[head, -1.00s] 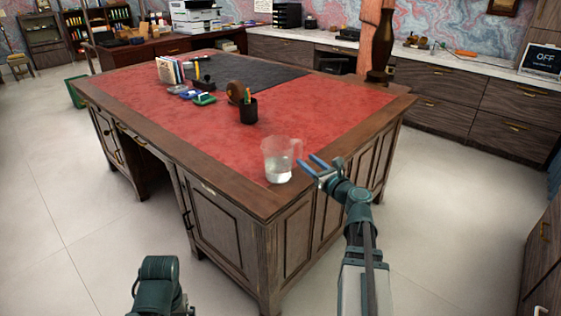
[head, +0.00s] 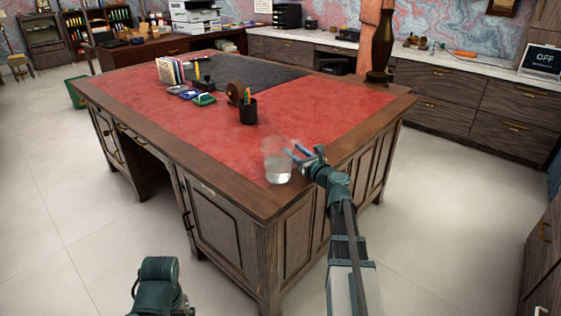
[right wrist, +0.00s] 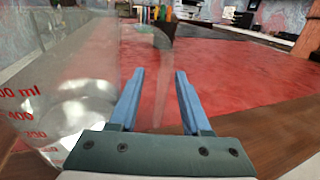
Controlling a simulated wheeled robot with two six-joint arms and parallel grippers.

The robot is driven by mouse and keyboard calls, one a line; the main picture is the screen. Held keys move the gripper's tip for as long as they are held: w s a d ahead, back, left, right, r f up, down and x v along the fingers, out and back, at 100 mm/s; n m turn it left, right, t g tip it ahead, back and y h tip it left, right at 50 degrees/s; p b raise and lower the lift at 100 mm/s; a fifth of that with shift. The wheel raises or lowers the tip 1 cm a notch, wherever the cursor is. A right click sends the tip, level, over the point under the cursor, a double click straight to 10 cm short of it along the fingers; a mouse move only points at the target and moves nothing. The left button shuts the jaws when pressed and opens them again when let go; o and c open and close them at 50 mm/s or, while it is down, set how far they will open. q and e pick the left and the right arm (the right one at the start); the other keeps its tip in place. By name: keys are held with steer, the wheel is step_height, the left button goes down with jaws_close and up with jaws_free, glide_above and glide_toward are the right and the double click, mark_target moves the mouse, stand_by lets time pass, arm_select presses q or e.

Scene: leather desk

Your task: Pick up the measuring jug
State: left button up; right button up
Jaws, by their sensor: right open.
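The clear measuring jug (head: 277,162) stands upright near the desk's front corner, with its handle side to the right. In the right wrist view the jug (right wrist: 75,95) fills the left, with red volume marks. My right gripper (head: 293,151) is at the handle side of the jug. In the right wrist view, the gripper (right wrist: 160,72) has its blue fingers apart. A faint clear strip, apparently the handle, shows between them; contact cannot be told. Only a green part of my left arm shows at the bottom of the head view; its gripper is not visible.
The desk (head: 330,130) has a red leather top with free room behind the jug. A dark pen cup (head: 248,111), a tape dispenser (head: 234,92), several small desk items and upright books (head: 170,71) stand farther back. A dark vase-like object (head: 381,50) is at the back right.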

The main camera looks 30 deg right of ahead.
steer(key=shift+s, duration=0.1)
steer(key=shift+c, duration=0.3)
jaws_close()
stand_by(0.9)
